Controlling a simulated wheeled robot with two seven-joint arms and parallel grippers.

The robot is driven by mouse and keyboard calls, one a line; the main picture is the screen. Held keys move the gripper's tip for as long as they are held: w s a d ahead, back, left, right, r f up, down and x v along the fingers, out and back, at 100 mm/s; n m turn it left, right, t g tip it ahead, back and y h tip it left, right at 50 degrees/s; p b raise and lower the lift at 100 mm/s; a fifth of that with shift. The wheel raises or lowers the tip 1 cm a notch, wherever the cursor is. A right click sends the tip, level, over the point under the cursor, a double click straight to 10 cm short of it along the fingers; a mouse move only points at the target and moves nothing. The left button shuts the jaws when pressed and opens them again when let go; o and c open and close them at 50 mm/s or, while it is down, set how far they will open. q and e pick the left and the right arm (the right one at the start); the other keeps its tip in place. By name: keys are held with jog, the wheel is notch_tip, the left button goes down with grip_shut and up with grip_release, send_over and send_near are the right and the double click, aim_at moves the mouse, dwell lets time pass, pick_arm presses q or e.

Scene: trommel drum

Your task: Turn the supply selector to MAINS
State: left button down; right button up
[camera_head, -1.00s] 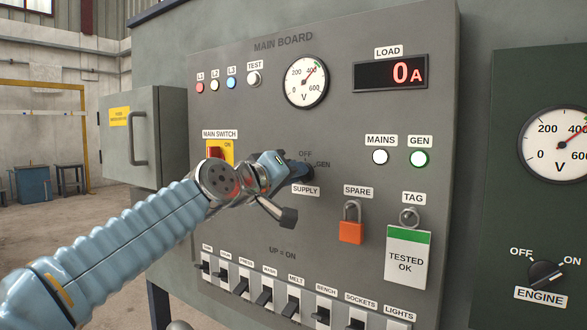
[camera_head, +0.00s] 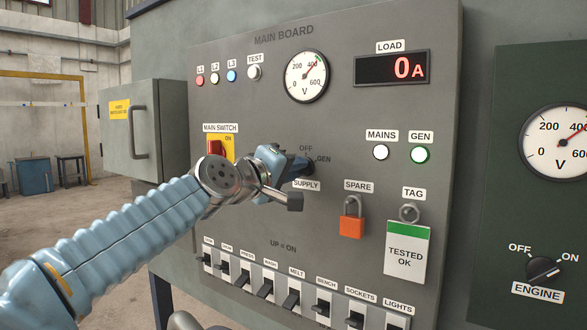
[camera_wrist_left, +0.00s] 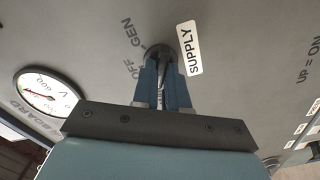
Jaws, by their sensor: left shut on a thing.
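The supply selector (camera_head: 309,166) is a small dark knob on the grey main board, above the SUPPLY label (camera_head: 306,185). OFF is printed above it and GEN to its right; any MAINS mark by the knob is hidden. My left gripper (camera_head: 296,165) is shut on the selector. The left wrist view shows both blue fingers (camera_wrist_left: 164,80) on either side of the dark knob (camera_wrist_left: 161,52). The fingers cover most of the knob, so I cannot tell its exact pointing. My right gripper is out of view.
The main switch (camera_head: 215,148) sits just left of my wrist. A row of breakers (camera_head: 291,299) runs below. An orange padlock (camera_head: 351,226) and a TESTED OK tag (camera_head: 406,250) hang at right. The engine knob (camera_head: 543,271) is on the green panel.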

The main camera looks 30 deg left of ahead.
pick_arm(q)
jog(key=c, duration=1.2)
grip_release()
jog(key=shift+o, duration=0.2)
jog(key=s+a+b, duration=0.1)
jog(key=s+b, duration=0.2)
jog(key=s, duration=1)
jog(key=shift+s, duration=0.4)
